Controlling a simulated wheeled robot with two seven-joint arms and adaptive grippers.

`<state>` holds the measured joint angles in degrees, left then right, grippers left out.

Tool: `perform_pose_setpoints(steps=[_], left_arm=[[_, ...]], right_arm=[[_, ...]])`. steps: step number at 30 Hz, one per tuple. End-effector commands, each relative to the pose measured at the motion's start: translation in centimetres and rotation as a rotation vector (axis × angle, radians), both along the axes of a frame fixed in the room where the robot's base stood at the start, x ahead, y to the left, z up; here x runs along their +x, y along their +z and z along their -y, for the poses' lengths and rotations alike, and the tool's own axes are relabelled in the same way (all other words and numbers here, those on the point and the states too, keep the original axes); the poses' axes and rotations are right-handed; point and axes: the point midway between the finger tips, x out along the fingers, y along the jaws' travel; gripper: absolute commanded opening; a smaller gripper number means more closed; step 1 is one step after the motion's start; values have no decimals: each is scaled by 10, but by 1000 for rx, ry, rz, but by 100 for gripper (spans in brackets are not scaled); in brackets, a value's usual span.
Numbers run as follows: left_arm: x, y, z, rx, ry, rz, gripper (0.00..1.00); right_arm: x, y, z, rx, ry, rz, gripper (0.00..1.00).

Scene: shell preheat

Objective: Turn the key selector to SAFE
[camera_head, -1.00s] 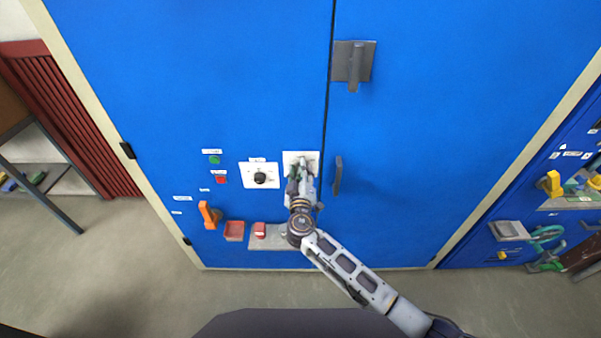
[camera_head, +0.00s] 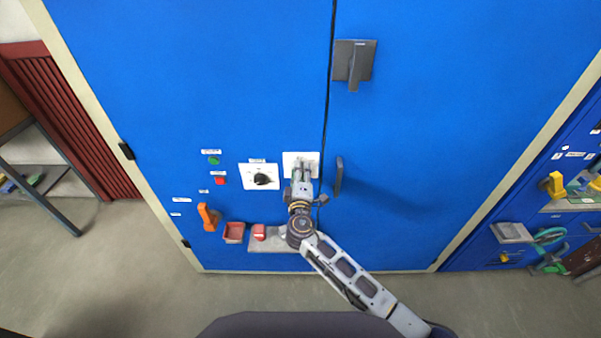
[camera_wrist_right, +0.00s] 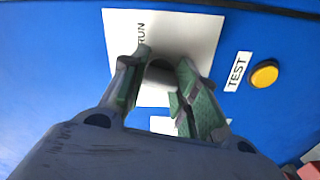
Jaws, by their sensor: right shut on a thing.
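The key selector's white plate (camera_head: 290,158) is on the blue cabinet door, left of the door seam. In the right wrist view the plate (camera_wrist_right: 205,35) carries the word RUN near its left side; I cannot read SAFE. My right gripper (camera_head: 303,165) is at this plate. In the wrist view its fingers (camera_wrist_right: 160,75) are shut on a dark round piece, the selector's key or knob (camera_wrist_right: 160,72), which they partly hide. Its exact pointing direction cannot be told. My left gripper is not in view.
A second white plate with a black knob (camera_head: 262,179) is just left. A yellow button (camera_wrist_right: 264,74) beside a TEST label is right of the plate in the wrist view. A dark door handle (camera_head: 339,176) stands close on the right. An orange lever (camera_head: 205,215) is lower left.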

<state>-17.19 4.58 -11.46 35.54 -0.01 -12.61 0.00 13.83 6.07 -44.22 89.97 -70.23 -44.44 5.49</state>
Motion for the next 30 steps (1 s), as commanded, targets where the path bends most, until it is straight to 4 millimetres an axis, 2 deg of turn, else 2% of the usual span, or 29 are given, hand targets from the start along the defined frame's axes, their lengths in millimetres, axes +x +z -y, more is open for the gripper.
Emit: perform_pose_setpoints(steps=[12,29,30], left_arm=[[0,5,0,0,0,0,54],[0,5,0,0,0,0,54],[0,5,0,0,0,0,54]], right_arm=[[0,-1,0,-215,-1,-2,6],[0,-1,0,-255,0,-1,6],[0,-1,0,-255,0,-1,33]])
